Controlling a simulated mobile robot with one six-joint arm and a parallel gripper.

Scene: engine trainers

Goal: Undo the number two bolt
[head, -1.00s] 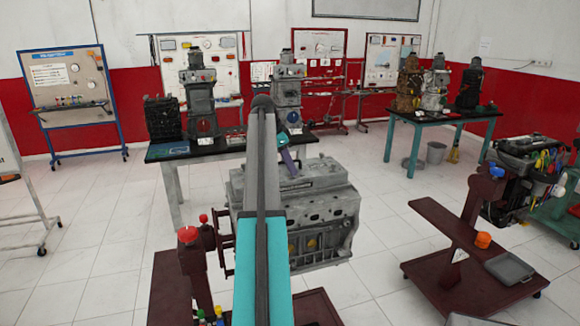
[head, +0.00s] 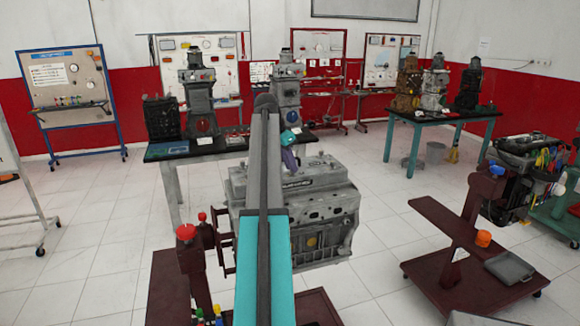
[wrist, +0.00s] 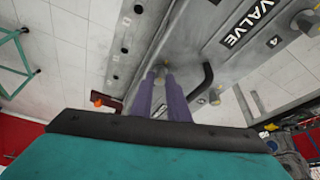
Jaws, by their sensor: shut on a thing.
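The grey engine (head: 327,212) stands in the middle of the head view, partly hidden behind my arm. My gripper (head: 290,170) is at the top of its cover, its purple fingers pointing down. In the wrist view, my gripper's (wrist: 161,74) two purple fingers are shut on a small bolt (wrist: 160,70) on the engine cover, beside the engine's edge. The fingers hide most of this bolt, and no number can be read beside it. Another bolt (wrist: 215,95) shows to the right, past a black curved handle, and one more (wrist: 306,21) sits near the "VALVE" label.
A dark red wheeled stand (head: 470,285) with an orange knob and grey tray is at the right. A bench (head: 240,146) with engine models is behind the engine. A teal table (head: 440,117) stands at the back right. Open tiled floor lies at the left.

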